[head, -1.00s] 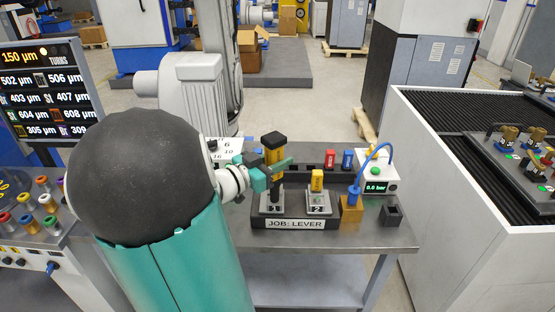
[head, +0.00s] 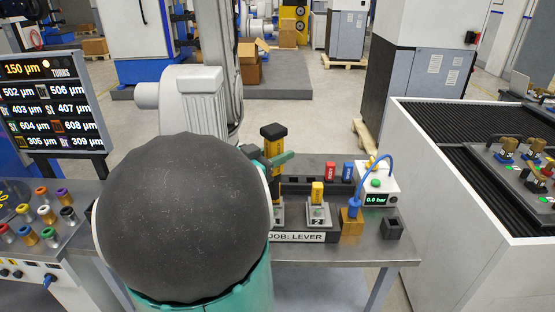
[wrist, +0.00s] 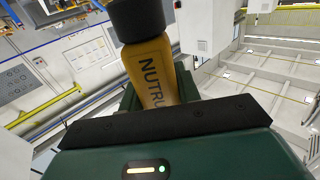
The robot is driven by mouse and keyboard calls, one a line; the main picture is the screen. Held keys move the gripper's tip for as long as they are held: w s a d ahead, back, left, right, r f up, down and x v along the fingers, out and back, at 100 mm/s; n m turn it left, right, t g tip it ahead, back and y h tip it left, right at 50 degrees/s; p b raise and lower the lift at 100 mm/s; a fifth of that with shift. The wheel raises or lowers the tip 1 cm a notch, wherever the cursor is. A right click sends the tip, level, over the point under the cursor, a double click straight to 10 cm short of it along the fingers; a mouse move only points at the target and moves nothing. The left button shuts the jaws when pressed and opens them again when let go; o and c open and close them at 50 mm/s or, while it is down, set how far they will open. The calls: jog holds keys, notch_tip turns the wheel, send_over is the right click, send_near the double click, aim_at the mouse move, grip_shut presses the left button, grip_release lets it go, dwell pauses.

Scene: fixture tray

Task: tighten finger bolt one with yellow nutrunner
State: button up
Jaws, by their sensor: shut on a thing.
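The yellow nutrunner (head: 271,149) stands upright with a black top at the left end of the job fixture (head: 299,237). My gripper (head: 280,160) is shut around it. The wrist view shows the nutrunner's lettered yellow body (wrist: 152,75) and black cap, slightly tilted in that picture, between my green jaws. The station marked 1 (head: 280,212) is mostly hidden behind my arm, so finger bolt one and the nutrunner's lower end cannot be seen. The station marked 2 (head: 318,214) carries a yellow block (head: 317,192).
Red (head: 330,171) and blue (head: 347,171) pieces stand in a dark rack behind. A gauge box (head: 377,188) reads 0.0 bar, its blue hose running to a brown block (head: 351,224). A black holder (head: 391,229) stands at right. A turns screen (head: 50,102) is at left.

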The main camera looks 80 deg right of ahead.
jog(key=shift+a+r, duration=0.1)
jog(key=shift+r, duration=0.1)
jog(key=s+a+r, duration=0.2)
jog(key=a+r, duration=0.4)
jog(key=a, duration=0.5)
jog(key=shift+s+a, duration=0.25)
dwell(1.0)
jog(key=shift+w+a, duration=0.1)
dwell(0.6)
